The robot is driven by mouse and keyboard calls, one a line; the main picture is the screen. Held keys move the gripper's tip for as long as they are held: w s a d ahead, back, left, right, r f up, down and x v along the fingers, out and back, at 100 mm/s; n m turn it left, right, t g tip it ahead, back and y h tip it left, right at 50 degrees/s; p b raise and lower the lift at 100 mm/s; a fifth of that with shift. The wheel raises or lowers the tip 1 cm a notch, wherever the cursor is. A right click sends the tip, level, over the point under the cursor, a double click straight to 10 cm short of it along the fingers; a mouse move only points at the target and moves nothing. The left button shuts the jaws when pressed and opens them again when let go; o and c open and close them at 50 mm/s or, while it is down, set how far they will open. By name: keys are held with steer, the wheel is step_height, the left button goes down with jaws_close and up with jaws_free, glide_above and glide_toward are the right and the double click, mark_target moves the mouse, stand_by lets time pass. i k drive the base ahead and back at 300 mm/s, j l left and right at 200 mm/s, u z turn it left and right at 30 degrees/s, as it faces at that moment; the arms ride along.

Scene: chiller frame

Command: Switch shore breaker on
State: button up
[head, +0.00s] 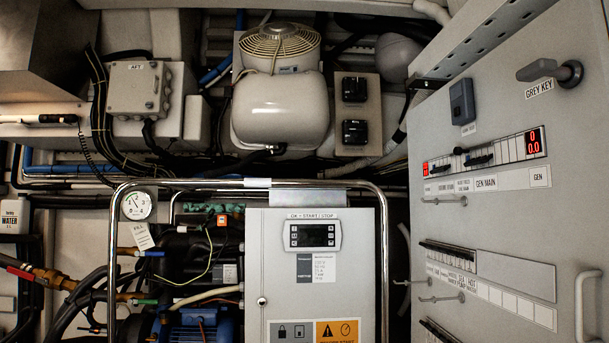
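The grey electrical panel (530,90) fills the right side of the head view. Its upper breaker row (505,150) has black switch handles (480,160) and a red display reading 0 and 0.0 (533,140). A small red indicator (426,169) is at the row's left end. Labels under this row include GEN MAIN (486,183) and GEN (540,177). Other labels there are too small to read, so I cannot tell which switch is the shore breaker or its position. My gripper is not in view.
A grey key handle (550,71) labelled GREY KEY sticks out at upper right. A lower breaker row (448,249) and a pull handle (587,305) are on the same panel. A grey control cabinet (311,270) inside a chrome rail (384,250) stands left of it.

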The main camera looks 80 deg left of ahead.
mark_target(442, 169)
steer(key=j+u, duration=0.25)
steer(key=u, duration=0.15)
steer(key=i+j+u, duration=0.1)
steer(key=j+u, duration=0.15)
steer(key=u, duration=0.15)
steer(key=i+j+u, duration=0.1)
steer(key=u, duration=0.3)
steer(key=i+j+u, duration=0.15)
steer(key=u, duration=0.25)
steer(key=i+j+u, duration=0.25)
steer(key=i+j, duration=0.4)
steer(key=i, duration=0.15)
